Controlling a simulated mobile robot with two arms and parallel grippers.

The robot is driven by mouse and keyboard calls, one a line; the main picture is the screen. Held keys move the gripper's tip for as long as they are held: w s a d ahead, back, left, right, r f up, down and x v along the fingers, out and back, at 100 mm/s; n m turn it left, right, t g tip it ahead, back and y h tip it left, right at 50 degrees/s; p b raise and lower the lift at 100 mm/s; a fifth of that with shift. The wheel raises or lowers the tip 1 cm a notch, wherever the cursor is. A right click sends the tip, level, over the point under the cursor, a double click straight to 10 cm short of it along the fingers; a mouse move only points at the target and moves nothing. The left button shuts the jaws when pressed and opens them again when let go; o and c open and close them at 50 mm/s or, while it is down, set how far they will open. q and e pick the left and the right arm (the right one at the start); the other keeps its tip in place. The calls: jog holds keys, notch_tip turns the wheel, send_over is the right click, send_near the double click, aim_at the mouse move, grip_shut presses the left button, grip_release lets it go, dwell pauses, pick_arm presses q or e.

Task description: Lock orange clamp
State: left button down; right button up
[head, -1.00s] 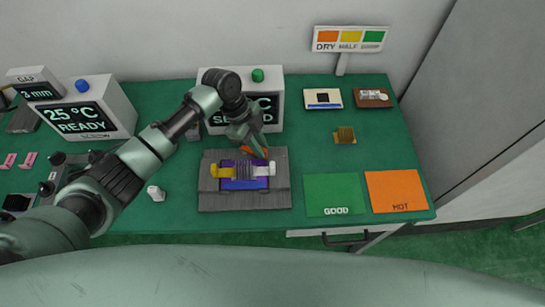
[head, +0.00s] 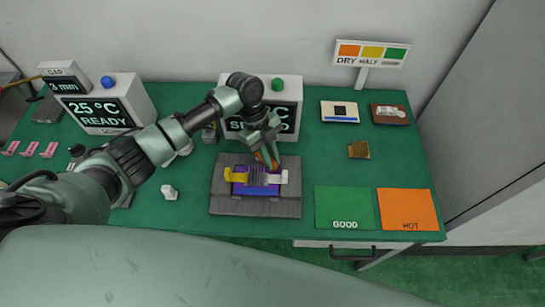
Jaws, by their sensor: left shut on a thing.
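A fixture with a grey base (head: 255,208) stands on the green table. It holds a blue-purple block (head: 252,190) with a finned silver part (head: 258,178) on top. A yellow clamp (head: 236,174) is at its left, a white one (head: 281,177) at its right. The orange clamp (head: 260,157) is at the back of the fixture, mostly hidden by my gripper. My left gripper (head: 268,158) reaches down from behind and is shut on the orange clamp. How far the clamp is turned is hard to tell. My right gripper is out of view.
A display box (head: 285,90) with a green knob stands close behind the fixture. The "25 °C READY" box (head: 105,105) is at the left. Green GOOD (head: 344,205) and orange HOT (head: 406,205) mats lie to the right. A small white piece (head: 169,191) stands left of the fixture.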

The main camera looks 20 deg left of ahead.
pick_arm(q)
jog(key=c, duration=1.4)
grip_release()
jog(key=shift+r, duration=0.1)
jog(key=b+v, duration=0.2)
jog(key=v, duration=0.5)
jog(key=shift+a+r, duration=0.15)
jog(key=shift+r, duration=0.15)
jog(key=shift+w, duration=0.1)
